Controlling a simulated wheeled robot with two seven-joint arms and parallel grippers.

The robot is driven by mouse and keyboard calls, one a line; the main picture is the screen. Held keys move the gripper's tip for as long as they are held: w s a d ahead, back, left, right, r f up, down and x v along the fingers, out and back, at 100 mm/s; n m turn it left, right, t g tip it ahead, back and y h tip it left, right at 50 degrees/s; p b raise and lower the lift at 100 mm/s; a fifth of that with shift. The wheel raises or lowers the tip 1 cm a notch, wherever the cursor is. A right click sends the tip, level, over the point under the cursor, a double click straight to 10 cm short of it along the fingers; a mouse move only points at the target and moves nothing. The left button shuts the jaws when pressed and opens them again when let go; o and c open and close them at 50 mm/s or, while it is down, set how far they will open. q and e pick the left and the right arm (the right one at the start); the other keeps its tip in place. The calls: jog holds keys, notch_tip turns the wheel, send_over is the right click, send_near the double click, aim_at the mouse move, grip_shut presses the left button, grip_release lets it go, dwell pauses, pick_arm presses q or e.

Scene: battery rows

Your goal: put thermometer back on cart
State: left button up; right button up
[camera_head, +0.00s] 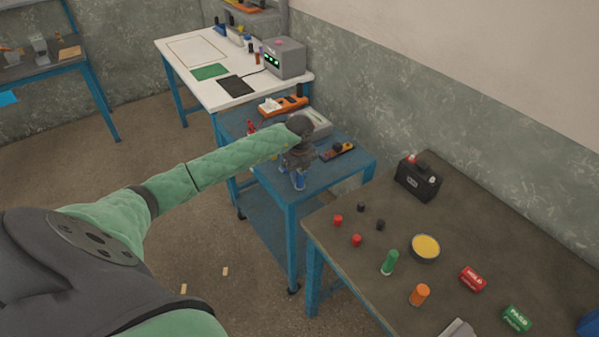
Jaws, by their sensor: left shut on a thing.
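My left arm reaches in from the left to the blue cart (348,174). Its gripper (298,183) points down over the cart's near left part, with blue fingertips close to the top. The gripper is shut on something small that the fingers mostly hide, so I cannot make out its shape. I cannot tell whether it touches the cart top. A yellow-orange and black device (343,151) lies on the cart, to the right of the gripper. I cannot tell for sure which thing is the thermometer. My right gripper is not in view.
A grey box (312,121) and an orange tray (284,106) are on the cart's far part. The brown table (455,215) at right holds a black battery (417,180), caps, a yellow-filled bowl (425,248) and signs. A white bench (205,80) stands behind.

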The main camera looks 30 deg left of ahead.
pick_arm(q)
jog(key=shift+f, duration=0.15)
jog(key=o, duration=1.2)
jog(key=shift+c, duration=0.2)
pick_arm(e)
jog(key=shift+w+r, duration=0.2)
pick_arm(q)
jog(key=shift+r, duration=0.4)
notch_tip(320, 180, up, 10)
jog(key=b, duration=0.5)
jog(key=shift+r, duration=0.75)
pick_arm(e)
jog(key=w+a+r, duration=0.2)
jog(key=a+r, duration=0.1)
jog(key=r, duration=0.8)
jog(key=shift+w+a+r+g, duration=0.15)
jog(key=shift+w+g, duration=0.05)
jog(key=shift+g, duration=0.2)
pick_arm(q)
jog(key=shift+d+f, duration=0.1)
